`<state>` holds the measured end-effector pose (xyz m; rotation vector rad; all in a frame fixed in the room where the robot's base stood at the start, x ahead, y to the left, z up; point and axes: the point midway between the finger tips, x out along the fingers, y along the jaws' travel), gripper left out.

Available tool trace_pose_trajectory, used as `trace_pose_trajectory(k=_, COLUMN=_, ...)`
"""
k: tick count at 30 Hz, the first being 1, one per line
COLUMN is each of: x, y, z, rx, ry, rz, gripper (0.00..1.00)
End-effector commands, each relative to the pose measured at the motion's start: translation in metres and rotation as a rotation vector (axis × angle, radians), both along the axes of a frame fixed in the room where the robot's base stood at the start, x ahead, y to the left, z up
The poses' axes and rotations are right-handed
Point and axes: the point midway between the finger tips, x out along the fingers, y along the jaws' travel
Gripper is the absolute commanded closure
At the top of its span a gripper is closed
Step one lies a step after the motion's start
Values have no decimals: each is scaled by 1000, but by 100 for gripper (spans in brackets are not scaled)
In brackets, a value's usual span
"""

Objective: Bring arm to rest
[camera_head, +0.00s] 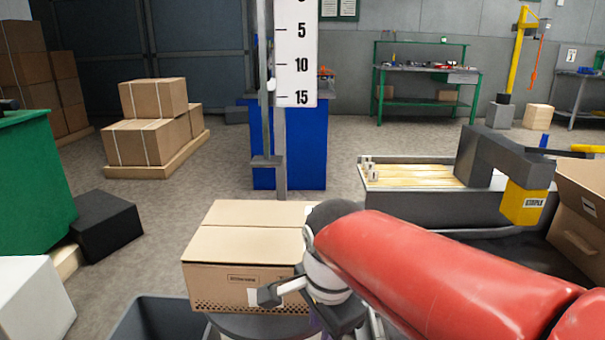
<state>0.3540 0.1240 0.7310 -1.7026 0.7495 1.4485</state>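My red arm reaches in from the lower right of the head view. My gripper (280,292) is at its end, in front of the right part of a closed cardboard box (236,246). The box sits on a round dark grey stand (250,325).
A dark open bin (160,318) stands at the lower left of the box. A machine with a yellow head (522,203) and a bench with yellow slats (415,176) are at the right. A scale post (297,60) rises behind the box. Open floor (160,210) lies at left.

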Motion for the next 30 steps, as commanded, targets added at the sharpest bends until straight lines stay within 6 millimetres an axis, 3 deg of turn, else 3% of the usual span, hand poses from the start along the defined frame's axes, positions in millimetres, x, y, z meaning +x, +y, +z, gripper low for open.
trace_pose_trajectory(k=1, x=-7, y=-19, z=2, rx=-15, ry=-39, rz=79, gripper=80)
trace_pose_trajectory(k=6, x=-33, y=-68, z=0, rx=-113, ry=-160, rz=415, gripper=80)
trace_pose_trajectory(k=12, x=-63, y=-108, z=-9, rx=-265, ry=-263, rz=746, gripper=80)
trace_pose_trajectory(k=19, x=-78, y=-124, z=-17, rx=-365, ry=-302, rz=925, gripper=80)
trace_pose_trajectory(k=30, x=-78, y=-125, z=-18, rx=-371, ry=-303, rz=940, gripper=80)
